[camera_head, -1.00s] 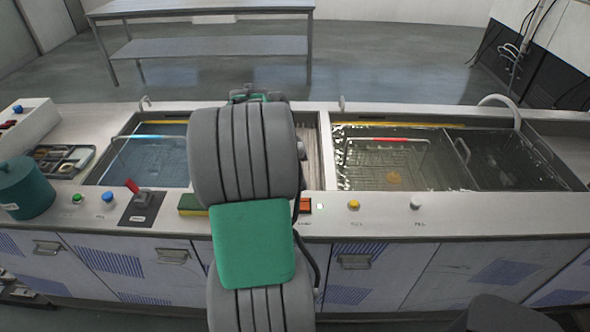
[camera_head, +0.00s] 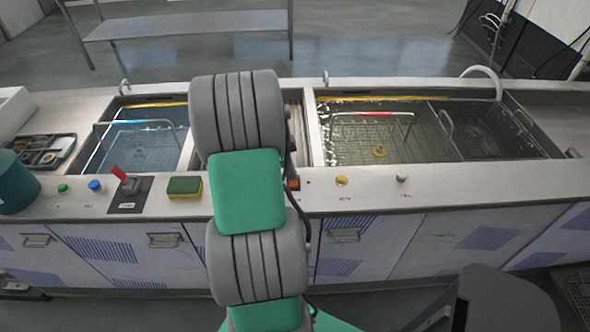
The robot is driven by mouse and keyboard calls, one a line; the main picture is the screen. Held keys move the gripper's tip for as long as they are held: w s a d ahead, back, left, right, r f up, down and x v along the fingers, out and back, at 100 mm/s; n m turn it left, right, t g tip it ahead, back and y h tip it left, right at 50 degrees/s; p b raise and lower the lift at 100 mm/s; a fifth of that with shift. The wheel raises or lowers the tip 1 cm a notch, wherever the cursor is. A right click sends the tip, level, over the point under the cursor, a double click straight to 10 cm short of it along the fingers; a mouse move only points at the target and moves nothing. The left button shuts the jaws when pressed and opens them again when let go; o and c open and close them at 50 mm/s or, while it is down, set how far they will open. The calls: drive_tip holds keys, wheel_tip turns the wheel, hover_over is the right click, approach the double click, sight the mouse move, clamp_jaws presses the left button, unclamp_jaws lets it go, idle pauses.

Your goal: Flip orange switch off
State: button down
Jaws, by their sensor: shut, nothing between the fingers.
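The orange switch (camera_head: 292,184) is on the front ledge of the tank unit, just right of my arm. Only a small orange part shows at the arm's edge; the rest is hidden, and I cannot tell its position. My grey and green arm rises through the middle of the view and covers part of the ledge. My gripper is hidden behind the arm, so its place relative to the switch does not show.
A red-handled lever (camera_head: 119,172) and a yellow-green sponge (camera_head: 184,187) are left of the arm. A yellow knob (camera_head: 341,181) and a white knob (camera_head: 402,179) are on the right. Water-filled tanks lie behind the ledge. A teal pot (camera_head: 18,190) stands far left.

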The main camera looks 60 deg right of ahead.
drive_tip(key=shift+a+f, duration=0.1)
drive_tip(key=shift+a, duration=0.15)
drive_tip(key=shift+s+a, duration=0.1)
drive_tip(key=shift+a, duration=0.25)
drive_tip(key=shift+s+a, duration=0.2)
drive_tip(key=shift+a, duration=0.15)
drive_tip(key=shift+r, duration=0.65)
drive_tip(key=d+p+v, duration=0.1)
drive_tip(key=v, duration=1.1)
drive_tip(key=shift+r+p, duration=0.3)
drive_tip(key=shift+r, duration=0.2)
drive_tip(key=shift+d, duration=0.15)
